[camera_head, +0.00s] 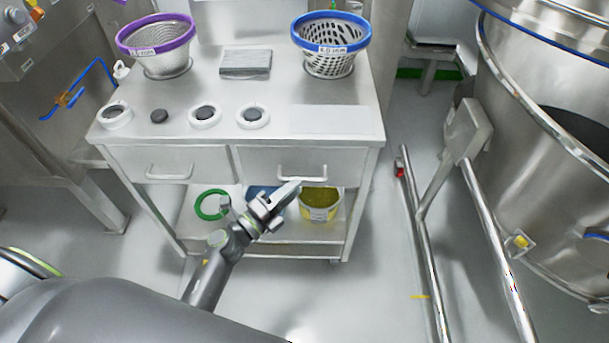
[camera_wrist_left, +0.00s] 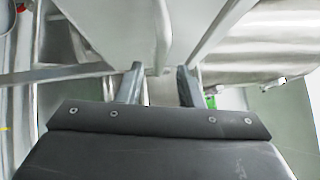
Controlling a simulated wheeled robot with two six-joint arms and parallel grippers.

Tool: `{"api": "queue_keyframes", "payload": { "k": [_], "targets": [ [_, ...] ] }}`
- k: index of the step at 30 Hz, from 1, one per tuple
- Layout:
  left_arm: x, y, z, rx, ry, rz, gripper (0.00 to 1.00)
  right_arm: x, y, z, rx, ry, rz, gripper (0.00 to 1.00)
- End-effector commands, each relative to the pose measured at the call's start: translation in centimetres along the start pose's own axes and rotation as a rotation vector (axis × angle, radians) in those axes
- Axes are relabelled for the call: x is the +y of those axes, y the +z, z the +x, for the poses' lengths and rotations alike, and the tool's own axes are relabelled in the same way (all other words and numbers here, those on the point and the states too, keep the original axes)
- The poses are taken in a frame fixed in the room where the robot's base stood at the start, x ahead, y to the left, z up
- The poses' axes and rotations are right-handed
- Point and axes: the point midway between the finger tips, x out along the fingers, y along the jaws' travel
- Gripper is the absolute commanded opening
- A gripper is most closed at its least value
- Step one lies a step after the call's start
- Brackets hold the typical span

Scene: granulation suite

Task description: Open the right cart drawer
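The right cart drawer (camera_head: 345,163) is closed, its front flush with the left drawer (camera_head: 130,160). Its bar handle (camera_head: 302,179) is on the lower middle of the front. My right gripper is not in view.
The cart top (camera_head: 270,90) holds a purple-rimmed sieve (camera_head: 157,50), a blue-rimmed sieve (camera_head: 331,45) and several small round parts. A yellow container (camera_head: 320,205) and green ring (camera_head: 212,205) sit on the lower shelf. A steel vessel with rails (camera_head: 500,250) stands right.

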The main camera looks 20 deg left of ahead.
Motion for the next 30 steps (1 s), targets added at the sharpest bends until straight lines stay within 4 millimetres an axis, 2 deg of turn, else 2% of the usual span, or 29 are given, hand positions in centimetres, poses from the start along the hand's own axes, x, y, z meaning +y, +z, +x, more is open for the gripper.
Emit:
{"api": "queue_keyframes", "payload": {
  "k": [3,7,12,19,20,27,30],
  "targets": [
    [-0.1,0.0,2.2,0.001,-0.002,-0.002,0.33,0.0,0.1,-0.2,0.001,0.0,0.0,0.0],
    [0.0,0.0,3.7,-0.001,-0.001,-0.003,0.33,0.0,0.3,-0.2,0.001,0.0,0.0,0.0],
    [0.0,0.0,4.4,0.0,0.001,-0.001,0.33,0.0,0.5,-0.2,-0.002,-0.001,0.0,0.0],
    [0.0,0.0,4.5,0.0,0.001,-0.001,0.33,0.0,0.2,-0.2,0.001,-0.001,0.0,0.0],
    [0.0,0.0,4.5,0.0,0.001,-0.001,0.32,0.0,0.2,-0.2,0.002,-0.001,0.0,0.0],
    [0.0,0.0,4.5,0.0,0.001,-0.001,0.01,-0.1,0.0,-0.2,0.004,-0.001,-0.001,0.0],
    [0.1,0.0,4.5,0.0,0.001,-0.001,0.0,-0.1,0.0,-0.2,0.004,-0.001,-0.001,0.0]
  ]
}}
